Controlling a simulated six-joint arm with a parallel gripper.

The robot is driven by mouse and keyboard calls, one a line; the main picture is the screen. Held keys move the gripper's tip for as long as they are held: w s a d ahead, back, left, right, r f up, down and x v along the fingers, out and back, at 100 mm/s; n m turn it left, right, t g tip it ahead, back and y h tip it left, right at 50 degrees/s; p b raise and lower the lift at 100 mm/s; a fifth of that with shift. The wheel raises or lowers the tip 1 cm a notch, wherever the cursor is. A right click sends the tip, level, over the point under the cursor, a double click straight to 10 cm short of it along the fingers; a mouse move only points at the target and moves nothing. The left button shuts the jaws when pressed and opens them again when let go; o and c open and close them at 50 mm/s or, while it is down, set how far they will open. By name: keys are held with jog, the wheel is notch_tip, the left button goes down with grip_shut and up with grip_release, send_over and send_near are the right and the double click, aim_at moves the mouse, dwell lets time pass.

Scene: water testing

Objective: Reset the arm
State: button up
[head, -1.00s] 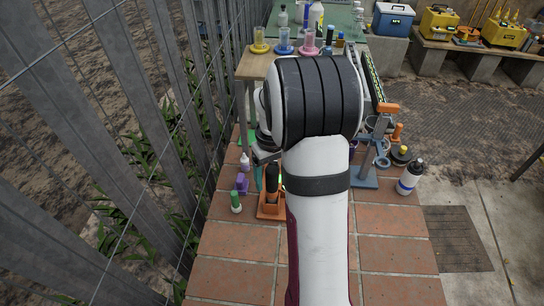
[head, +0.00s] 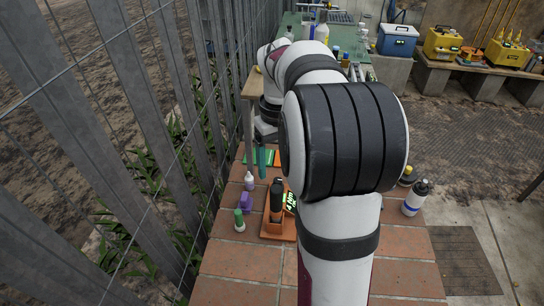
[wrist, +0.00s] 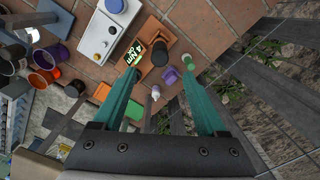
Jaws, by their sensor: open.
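My gripper (wrist: 160,74) shows in the wrist view as two teal fingers spread wide apart with nothing held between them. An orange stand (head: 272,230) with a black upright handle (head: 276,200) and a lit green display (head: 290,202) is nearby. The display also shows in the wrist view (wrist: 152,49), beyond the fingers. My arm hides much of the middle of the scene.
A green-capped bottle (head: 239,221), a purple block (head: 245,201) and a small white bottle (head: 249,181) stand left of the orange stand. A metal fence (head: 140,130) runs along the left. The front bricks are clear.

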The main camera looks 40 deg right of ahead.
jog(key=s+a+r+m+y, duration=0.1)
jog(key=s+a, duration=0.4)
jog(key=a, duration=0.3)
jog(key=s+a+r+m, duration=0.1)
jog(key=s+a, duration=0.3)
jog(key=a, duration=0.4)
jog(key=s+a+f+m, duration=0.1)
jog(key=s+a+f, duration=0.3)
jog(key=s+a, duration=0.4)
jog(key=s, duration=0.3)
jog(key=shift+s+f+y, duration=0.2)
jog(key=shift+s+y, duration=0.2)
